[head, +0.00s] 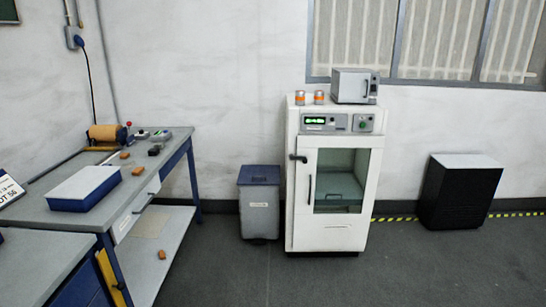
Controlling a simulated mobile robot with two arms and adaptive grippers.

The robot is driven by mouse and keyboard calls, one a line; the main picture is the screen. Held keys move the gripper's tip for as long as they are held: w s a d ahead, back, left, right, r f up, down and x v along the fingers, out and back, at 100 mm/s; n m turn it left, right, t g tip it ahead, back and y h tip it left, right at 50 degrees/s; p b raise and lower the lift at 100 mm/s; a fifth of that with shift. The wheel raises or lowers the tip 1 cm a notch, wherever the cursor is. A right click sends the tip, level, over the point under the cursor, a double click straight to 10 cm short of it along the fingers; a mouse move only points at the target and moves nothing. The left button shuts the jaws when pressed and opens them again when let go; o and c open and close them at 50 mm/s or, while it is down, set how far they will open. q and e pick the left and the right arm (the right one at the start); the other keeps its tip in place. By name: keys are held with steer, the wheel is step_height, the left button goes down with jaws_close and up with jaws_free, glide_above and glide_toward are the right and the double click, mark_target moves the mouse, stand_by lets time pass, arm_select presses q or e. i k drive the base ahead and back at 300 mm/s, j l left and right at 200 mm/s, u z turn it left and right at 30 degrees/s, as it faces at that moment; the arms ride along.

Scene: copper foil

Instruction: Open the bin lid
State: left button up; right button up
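The bin (259,211) is a grey box with a small pale label on its front. It stands on the floor against the wall, just left of the white cabinet. Its dark blue lid (259,175) is shut on top. Neither of my grippers shows in the head view, so their positions and states are hidden.
A white cabinet (299,222) with a glass door stands close to the bin's right side. A workbench (60,217) with a blue-and-white box (85,187) is on the left. A black unit (460,193) stands at right. The floor (235,275) before the bin is clear.

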mark_target(250, 175)
steer(key=i+u, duration=0.1)
steer(key=i, duration=0.75)
steer(key=i+l+u, duration=0.1)
steer(key=i, duration=0.75)
steer(key=i+l+u, duration=0.1)
steer(key=i, duration=0.7)
steer(key=l, duration=0.1)
